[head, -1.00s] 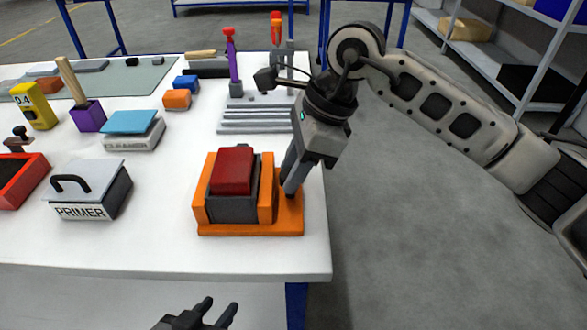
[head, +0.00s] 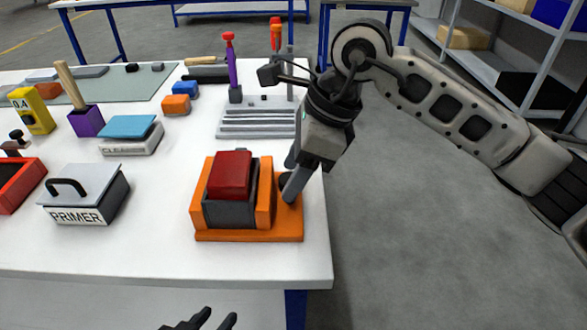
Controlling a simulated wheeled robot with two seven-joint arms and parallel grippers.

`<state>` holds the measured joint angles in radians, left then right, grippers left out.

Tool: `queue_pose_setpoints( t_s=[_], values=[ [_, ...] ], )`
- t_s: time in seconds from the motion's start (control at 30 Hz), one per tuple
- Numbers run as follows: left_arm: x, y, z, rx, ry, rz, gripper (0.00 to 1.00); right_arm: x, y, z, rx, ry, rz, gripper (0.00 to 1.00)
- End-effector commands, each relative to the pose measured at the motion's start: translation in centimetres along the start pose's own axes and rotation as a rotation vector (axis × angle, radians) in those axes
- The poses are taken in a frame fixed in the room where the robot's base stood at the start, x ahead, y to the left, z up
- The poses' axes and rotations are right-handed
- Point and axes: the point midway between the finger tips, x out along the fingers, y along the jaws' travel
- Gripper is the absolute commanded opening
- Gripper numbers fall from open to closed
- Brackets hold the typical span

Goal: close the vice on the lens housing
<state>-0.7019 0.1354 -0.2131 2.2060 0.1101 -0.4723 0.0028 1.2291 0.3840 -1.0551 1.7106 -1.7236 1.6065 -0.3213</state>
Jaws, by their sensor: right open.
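The orange vice (head: 263,195) stands near the front right corner of the white table. The lens housing, a dark grey block (head: 228,211) with a red top (head: 230,174), sits upright between its two orange jaws. I cannot tell whether both jaws touch it. My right gripper (head: 287,188) is open and points down at the right side of the vice, by a dark round part on the orange base that its fingers partly hide. Contact there is unclear. My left gripper (head: 215,321) shows only its fingertips at the bottom edge, apart and empty, in front of the table.
A PRIMER box (head: 86,196) and a CLEANER box (head: 131,135) stand left of the vice. A grey slotted rack (head: 258,122) with upright tools is behind it. The table's right edge is close to the vice. Bare tabletop lies in front of it.

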Motion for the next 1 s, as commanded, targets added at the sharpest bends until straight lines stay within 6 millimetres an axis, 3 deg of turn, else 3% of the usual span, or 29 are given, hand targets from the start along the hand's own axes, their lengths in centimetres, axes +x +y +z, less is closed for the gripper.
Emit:
queue_pose_setpoints(
  t_s=[0.6,0.8,1.0],
  values=[
    [0.1,0.0,0.0,0.000,0.003,0.000,0.36,-13.1,0.0,0.0,0.001,-0.002,-0.004,0.52],
    [0.1,0.0,-0.1,0.000,0.003,0.000,0.36,-15.1,0.0,0.0,0.001,-0.001,-0.002,0.52],
    [0.1,0.0,-0.1,-0.001,0.004,0.000,0.36,-15.5,0.0,0.0,0.001,-0.001,-0.001,0.52]
  ],
)
